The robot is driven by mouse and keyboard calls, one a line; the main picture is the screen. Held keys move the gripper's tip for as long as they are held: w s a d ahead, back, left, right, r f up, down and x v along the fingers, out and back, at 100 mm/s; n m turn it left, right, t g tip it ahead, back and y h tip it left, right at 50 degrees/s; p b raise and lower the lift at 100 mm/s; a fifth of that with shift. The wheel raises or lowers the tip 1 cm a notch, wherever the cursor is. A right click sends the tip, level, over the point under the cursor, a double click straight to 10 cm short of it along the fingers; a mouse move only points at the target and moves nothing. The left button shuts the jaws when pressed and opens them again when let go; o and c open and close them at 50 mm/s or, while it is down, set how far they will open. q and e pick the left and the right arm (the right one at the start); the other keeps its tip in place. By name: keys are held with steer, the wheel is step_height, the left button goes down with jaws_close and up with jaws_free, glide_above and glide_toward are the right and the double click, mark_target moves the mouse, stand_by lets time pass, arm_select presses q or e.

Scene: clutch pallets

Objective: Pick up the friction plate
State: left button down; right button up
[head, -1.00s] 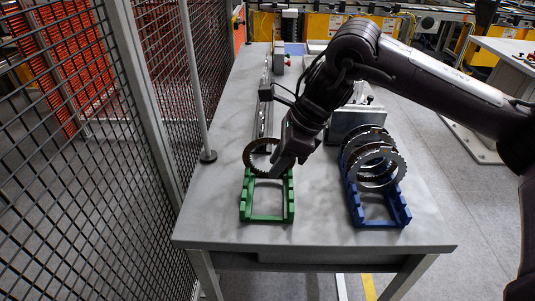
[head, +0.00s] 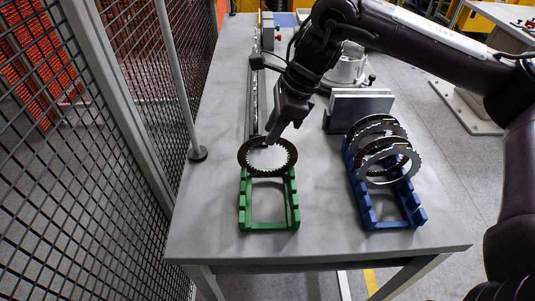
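The friction plate (head: 291,158) is a dark brown ring with a toothed inner edge. It is at the back end of the green rack (head: 269,225), tilted well back so that its face shows as a wide oval. My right gripper (head: 270,141) reaches down from the upper right to the plate's far rim and appears closed on it. The finger gap is small and partly hidden. I cannot tell if the plate's lower edge still touches the rack. The rack's front slots are empty. My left gripper is out of view.
A blue rack (head: 393,222) at the right holds several upright toothed rings, steel and dark. A grey metal block (head: 362,106) stands behind it. A rail (head: 252,105) runs along the table's left. Mesh fencing lies left. The table between the racks is clear.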

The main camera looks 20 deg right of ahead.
steer(key=x, duration=0.2)
steer(key=shift+w+a+f, duration=0.15)
steer(key=shift+w+f, duration=0.05)
steer(key=shift+f, duration=0.05)
steer(key=shift+a+f, duration=0.1)
steer(key=shift+f, duration=0.2)
steer(key=c, duration=0.6)
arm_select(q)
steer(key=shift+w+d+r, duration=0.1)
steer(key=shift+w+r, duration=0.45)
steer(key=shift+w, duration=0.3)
arm_select(e)
jaws_close()
